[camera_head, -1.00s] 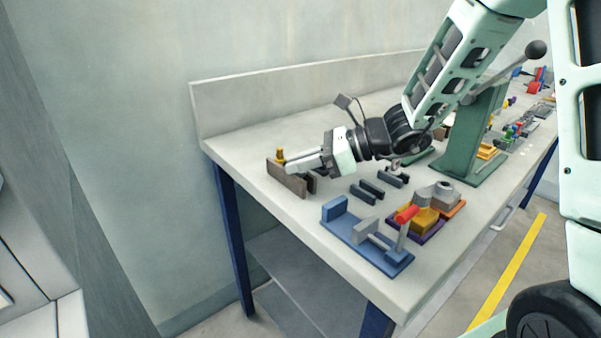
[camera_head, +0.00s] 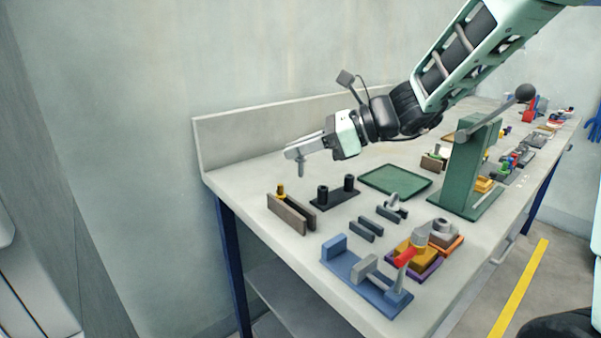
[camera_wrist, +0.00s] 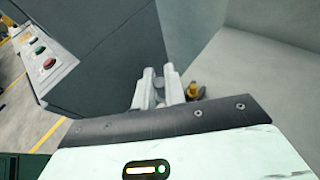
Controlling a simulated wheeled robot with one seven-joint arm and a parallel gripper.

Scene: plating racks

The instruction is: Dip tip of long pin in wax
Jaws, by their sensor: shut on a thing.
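My gripper (camera_head: 294,154) is shut on a grey long pin (camera_head: 301,170) and holds it in the air above the left end of the bench. The pin hangs down from the jaws, roughly upright, its lower tip free. Below is a brown two-walled rack (camera_head: 291,216) with a shorter brass-topped pin (camera_head: 281,189) at its back. In the wrist view, the fingers (camera_wrist: 161,78) are close together, and the brass pin (camera_wrist: 193,91) shows beyond them to the right. The held pin is not clear there. I cannot tell which container holds the wax.
A dark base with two black posts or cups (camera_head: 335,193) stands right of the brown rack. A green tray (camera_head: 395,180) lies behind it. Dark blocks (camera_head: 366,229), a blue fixture (camera_head: 353,275) and a green lever press (camera_head: 470,165) stand further right. The back-left bench top is clear.

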